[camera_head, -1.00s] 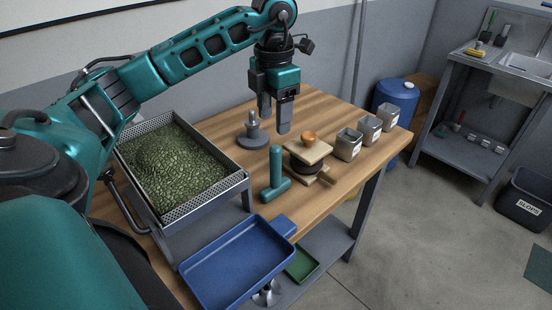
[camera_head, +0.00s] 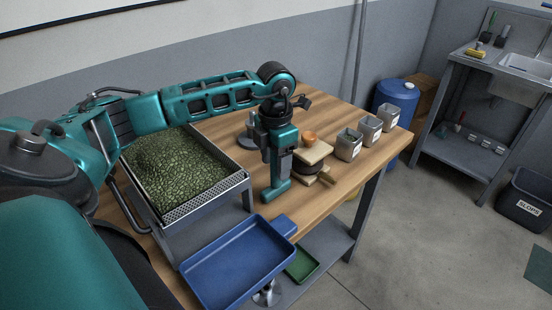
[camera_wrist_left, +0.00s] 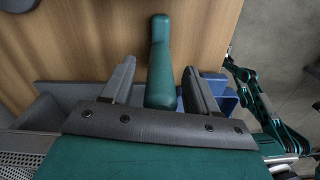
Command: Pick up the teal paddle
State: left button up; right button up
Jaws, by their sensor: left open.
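The teal paddle (camera_head: 275,190) stands on the wooden table between the tray of green beans and the round-knobbed wooden piece. In the head view its upper part is largely hidden by my left gripper (camera_head: 276,160), which has come down over it. In the left wrist view the teal paddle (camera_wrist_left: 160,60) lies between the two fingers of my left gripper (camera_wrist_left: 160,84). The fingers are open, with a gap on each side of it.
The bean tray (camera_head: 206,210) stands left of the paddle, a blue tray (camera_head: 240,262) in front. The wooden piece with knob (camera_head: 312,152) sits close on the right, with several metal tins (camera_head: 349,146) beyond. A grey metal piece (camera_head: 246,138) stands behind.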

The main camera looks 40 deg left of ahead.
pick_arm(q)
jog(key=shift+c, duration=0.2)
grip_shut()
dwell(0.3)
jog(key=shift+r, duration=0.1)
